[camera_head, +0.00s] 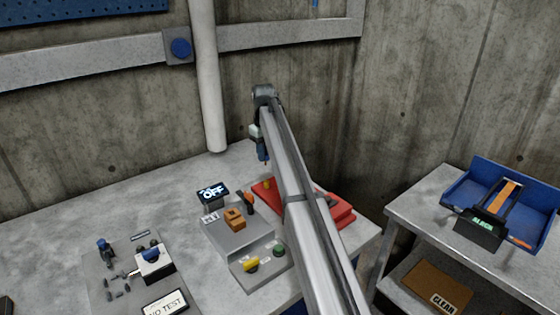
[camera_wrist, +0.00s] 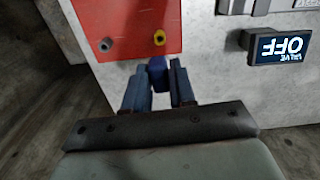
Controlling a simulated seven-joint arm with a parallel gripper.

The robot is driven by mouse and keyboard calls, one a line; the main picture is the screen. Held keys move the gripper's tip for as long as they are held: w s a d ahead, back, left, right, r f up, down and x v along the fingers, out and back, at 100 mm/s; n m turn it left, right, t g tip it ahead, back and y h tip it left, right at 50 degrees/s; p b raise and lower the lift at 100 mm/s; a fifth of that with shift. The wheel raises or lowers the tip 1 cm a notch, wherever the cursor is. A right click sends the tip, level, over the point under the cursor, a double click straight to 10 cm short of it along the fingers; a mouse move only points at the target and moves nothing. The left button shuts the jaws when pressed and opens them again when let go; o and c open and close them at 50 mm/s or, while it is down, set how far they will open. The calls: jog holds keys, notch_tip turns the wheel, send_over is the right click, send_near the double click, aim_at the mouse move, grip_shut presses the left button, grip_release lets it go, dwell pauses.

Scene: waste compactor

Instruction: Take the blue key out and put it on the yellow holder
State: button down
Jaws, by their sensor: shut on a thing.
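My gripper (camera_wrist: 158,90) is shut on the blue key (camera_wrist: 157,70), whose rounded blue end shows between the fingertips in the wrist view. The rest of the key is hidden by the fingers. In the head view my gripper (camera_head: 263,155) hangs above the back of the red board (camera_head: 341,211), near the yellow holder (camera_head: 267,184). The key appears apart from the holder; its height above the board is unclear.
A grey post (camera_wrist: 105,45) stands on the red board beside the holder. The "VALVE OFF" display (camera_head: 212,193) and a grey panel (camera_head: 240,238) with an orange block (camera_head: 235,219) are left of the board. A pipe (camera_head: 207,90) and concrete wall stand behind.

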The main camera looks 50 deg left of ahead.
jog(key=shift+m, duration=0.4)
jog(key=shift+f, duration=2.9)
jog(key=shift+f, duration=1.7)
dwell(1.0)
jog(key=c, duration=0.8)
grip_release()
jog(key=shift+c, duration=0.2)
jog(key=shift+c, duration=0.4)
jog(key=shift+r, duration=0.15)
